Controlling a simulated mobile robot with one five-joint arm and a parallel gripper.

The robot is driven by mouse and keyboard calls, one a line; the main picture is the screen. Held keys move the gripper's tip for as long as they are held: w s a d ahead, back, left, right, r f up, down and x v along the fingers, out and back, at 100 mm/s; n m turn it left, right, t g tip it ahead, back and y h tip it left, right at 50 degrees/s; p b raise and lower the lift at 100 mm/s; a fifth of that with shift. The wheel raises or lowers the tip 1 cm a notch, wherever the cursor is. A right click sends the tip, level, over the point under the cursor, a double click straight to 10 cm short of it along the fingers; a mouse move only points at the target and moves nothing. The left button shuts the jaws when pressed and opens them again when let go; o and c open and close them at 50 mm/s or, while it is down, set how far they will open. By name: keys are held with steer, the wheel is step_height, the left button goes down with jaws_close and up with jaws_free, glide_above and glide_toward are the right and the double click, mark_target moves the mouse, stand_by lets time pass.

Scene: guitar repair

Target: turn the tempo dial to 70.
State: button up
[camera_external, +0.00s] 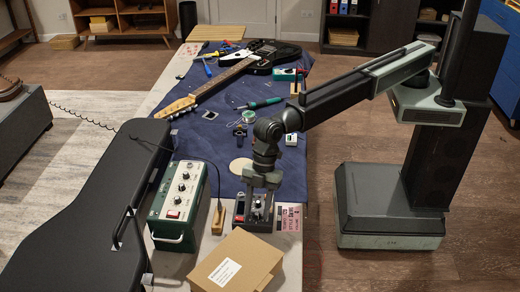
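My gripper (259,196) points down over a small dark device (243,219) near the front right of the cloth-covered table. Its fingers reach down to the top of this device. The gripper and wrist hide most of the device's top, so I cannot make out a tempo dial or its reading. I cannot tell whether the fingers are apart, shut, or touching a knob. A pink printed card (290,219) lies just right of the device.
A green amplifier box (179,203) with several knobs stands left of the device, beside a black guitar case (85,215). A cardboard box (236,262) sits close in front. A black guitar (265,57), a green-handled tool (264,102) and other tools lie farther back on blue cloth.

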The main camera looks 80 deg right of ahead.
mark_target(261, 209)
steer(key=p+v, duration=0.7)
steer(key=shift+r, duration=0.35)
steer(key=shift+d, duration=0.15)
